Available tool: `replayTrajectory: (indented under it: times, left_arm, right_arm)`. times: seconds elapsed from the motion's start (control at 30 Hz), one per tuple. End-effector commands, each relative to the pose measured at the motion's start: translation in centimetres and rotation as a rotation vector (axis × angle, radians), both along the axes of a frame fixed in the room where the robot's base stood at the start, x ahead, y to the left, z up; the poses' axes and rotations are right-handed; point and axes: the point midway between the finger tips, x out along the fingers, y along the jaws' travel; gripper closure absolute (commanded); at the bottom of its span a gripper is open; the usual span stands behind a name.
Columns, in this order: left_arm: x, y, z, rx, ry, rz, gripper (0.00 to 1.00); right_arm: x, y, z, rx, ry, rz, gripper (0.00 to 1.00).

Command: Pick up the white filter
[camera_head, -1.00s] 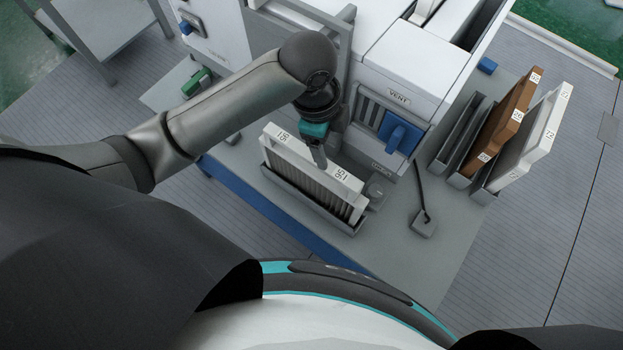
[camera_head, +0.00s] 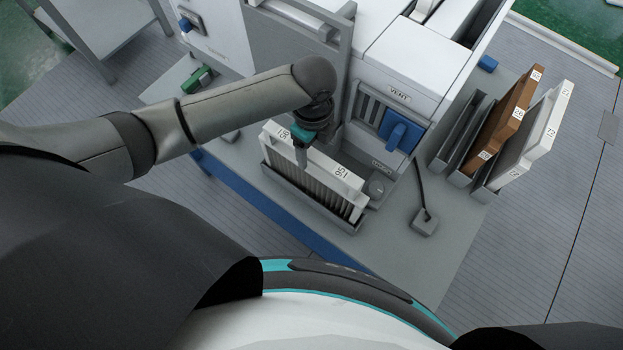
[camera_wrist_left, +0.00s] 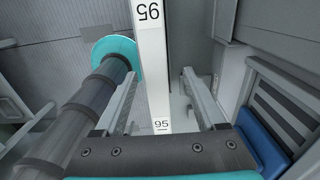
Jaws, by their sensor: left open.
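The white filter (camera_head: 345,176) stands upright in a grey tray (camera_head: 312,208) on the grey bench, with number labels on its white top frame and grey pleats on its side. My left gripper (camera_head: 301,160) is above the filter's top frame, near its middle. In the left wrist view, the filter's white top edge (camera_wrist_left: 151,70) runs between the two open fingers, with a gap visible on the right side. I cannot tell from the head view whether either finger touches it. My right gripper is not in view.
A rack on the right holds a brown filter (camera_head: 508,125) and another white filter (camera_head: 547,128). The white machine with a blue handle (camera_head: 401,133) stands behind the tray. A small grey block with a thin dark rod (camera_head: 424,222) stands on the bench.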

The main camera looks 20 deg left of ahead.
Motion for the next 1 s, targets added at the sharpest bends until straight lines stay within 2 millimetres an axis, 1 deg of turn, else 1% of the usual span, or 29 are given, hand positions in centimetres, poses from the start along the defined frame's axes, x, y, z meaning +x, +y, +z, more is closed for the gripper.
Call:
replayTrajectory:
  times: [0.13,0.3,0.4,0.5,0.7,1.0]
  left_arm:
    - [-0.3,0.0,-1.4,0.0,0.004,0.0,0.28]
    - [-0.5,0.1,-4.0,0.001,0.004,0.001,0.28]
    - [-0.5,0.1,-5.0,0.001,0.002,0.0,0.28]
    - [-0.5,0.1,-5.3,0.001,0.001,-0.001,0.28]
    - [-0.5,0.1,-5.3,0.001,0.0,-0.001,0.28]
    - [-0.4,0.1,-5.2,0.001,0.0,0.0,0.61]
  right_arm:
    - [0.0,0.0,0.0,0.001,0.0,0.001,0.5]
    - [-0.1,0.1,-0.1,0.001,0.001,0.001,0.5]
    - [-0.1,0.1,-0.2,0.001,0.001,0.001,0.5]
    - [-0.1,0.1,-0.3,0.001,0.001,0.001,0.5]
    - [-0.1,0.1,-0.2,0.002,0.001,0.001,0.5]
    - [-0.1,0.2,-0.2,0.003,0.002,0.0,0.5]
